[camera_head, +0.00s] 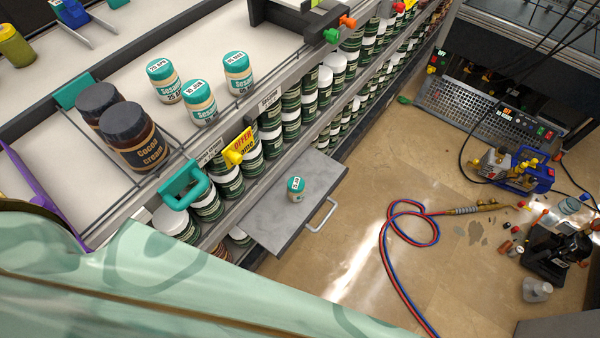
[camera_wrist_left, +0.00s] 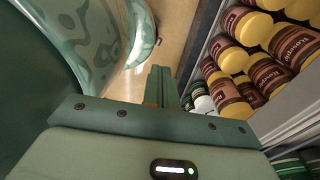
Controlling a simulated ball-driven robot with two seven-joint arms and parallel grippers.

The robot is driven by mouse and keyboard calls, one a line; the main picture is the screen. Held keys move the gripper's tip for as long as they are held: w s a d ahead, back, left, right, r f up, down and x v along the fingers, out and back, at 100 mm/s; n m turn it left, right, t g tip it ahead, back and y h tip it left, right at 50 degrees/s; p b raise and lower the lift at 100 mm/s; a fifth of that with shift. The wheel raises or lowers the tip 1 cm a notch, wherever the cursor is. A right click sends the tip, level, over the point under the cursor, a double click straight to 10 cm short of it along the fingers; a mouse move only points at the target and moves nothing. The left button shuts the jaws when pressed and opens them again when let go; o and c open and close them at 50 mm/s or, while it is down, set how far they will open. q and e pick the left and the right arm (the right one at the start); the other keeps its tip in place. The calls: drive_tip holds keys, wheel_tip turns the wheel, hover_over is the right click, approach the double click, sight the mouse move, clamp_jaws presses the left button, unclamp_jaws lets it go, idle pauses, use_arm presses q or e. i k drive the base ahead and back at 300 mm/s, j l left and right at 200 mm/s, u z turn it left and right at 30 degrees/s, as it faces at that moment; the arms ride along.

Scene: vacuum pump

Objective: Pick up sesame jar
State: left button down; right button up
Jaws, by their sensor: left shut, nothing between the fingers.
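Three sesame jars with teal lids and pale contents stand upright on the white top shelf in the head view: a left one (camera_head: 165,84), a front one (camera_head: 199,105) and a right one (camera_head: 238,76). Another small teal-lidded jar (camera_head: 295,191) stands alone on a grey pulled-out tray (camera_head: 318,188) lower down. My left gripper (camera_wrist_left: 161,88) shows in the left wrist view with its fingers together and empty. Jars with yellow lids (camera_wrist_left: 257,30) stand on a shelf to its right there. No sesame jar is clear in that view. My right gripper is not in view.
Two dark-lidded cocoa cream jars (camera_head: 132,137) stand left of the sesame jars. A teal clamp-like thing (camera_head: 185,186) and a yellow offer tag (camera_head: 238,148) are at the shelf edge. A red and blue hose (camera_head: 386,245) lies on the floor. Pump equipment (camera_head: 515,168) stands at right.

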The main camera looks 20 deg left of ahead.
sight(295, 186)
drive_tip(key=i+l+u, duration=0.25)
drive_tip(key=i+l, duration=0.15)
drive_tip(key=l, duration=0.25)
drive_tip(key=i+l+u, duration=0.15)
drive_tip(key=l, duration=0.2)
drive_tip(key=i+l+u, duration=0.15)
drive_tip(key=l, duration=0.2)
drive_tip(key=u, duration=1.35)
